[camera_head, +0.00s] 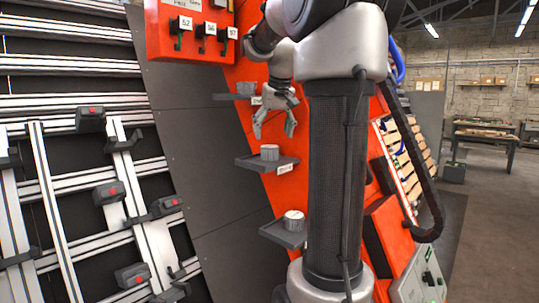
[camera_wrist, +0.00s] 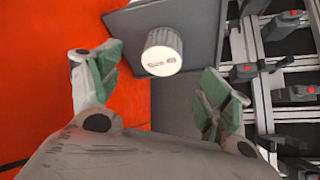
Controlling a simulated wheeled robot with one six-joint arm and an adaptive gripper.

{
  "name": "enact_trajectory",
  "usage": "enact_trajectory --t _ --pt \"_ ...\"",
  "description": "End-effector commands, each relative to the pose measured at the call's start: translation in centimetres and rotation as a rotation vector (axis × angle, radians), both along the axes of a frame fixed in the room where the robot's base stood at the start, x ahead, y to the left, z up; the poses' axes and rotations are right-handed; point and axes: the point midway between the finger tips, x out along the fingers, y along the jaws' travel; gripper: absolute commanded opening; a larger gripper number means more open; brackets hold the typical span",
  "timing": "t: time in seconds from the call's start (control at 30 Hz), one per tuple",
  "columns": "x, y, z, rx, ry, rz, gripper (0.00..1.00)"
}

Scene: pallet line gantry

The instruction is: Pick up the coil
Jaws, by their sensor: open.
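A pale ribbed cylinder, which looks like the coil (camera_wrist: 162,52), stands upright on a dark shelf plate (camera_wrist: 198,25) in the wrist view, with a small mark on its end face. It shows ahead of and between the spread fingers of my gripper (camera_wrist: 160,72), apart from them. In the head view my gripper (camera_head: 275,133) is open, empty and points down, above the middle shelf (camera_head: 258,165). A grey cylinder (camera_head: 269,152) stands on that shelf; it seems to be the same one, though I cannot be certain.
A lower shelf (camera_head: 281,237) holds another pale cylinder (camera_head: 294,221). An upper shelf (camera_head: 228,97) holds a grey item (camera_head: 246,89), close to my gripper. The orange panel (camera_head: 190,55) stands behind, with a metal rail rack (camera_head: 65,185) at left.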

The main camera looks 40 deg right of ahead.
Motion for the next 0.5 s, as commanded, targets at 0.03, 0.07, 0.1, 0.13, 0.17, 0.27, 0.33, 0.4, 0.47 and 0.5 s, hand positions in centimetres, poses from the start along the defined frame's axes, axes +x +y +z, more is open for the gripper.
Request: enact_trajectory --t 0.03,0.07,0.1,0.13,0.17,0.27,0.33,0.4,0.47,0.5 --pt "0.2 0.0 0.8 -0.005 -0.011 0.002 0.78" --pt "0.3 -0.1 0.8 -0.005 -0.012 0.003 0.78" --pt "0.2 0.0 0.4 -0.002 -0.003 0.005 0.78" --pt "0.2 0.0 0.0 -0.001 0.001 0.005 0.78" --pt "0.3 -0.1 -0.4 0.000 0.002 0.006 0.78" --pt "0.8 -0.2 -1.5 -0.001 0.002 0.007 0.78" --pt "1.1 -0.3 -2.4 -0.001 0.002 0.007 0.78" --pt "1.4 -0.3 -3.4 -0.001 0.002 0.007 0.78" --pt "1.7 -0.4 -4.4 -0.002 0.002 0.008 0.78" --pt "2.0 -0.4 -5.0 -0.002 0.002 0.008 0.78"
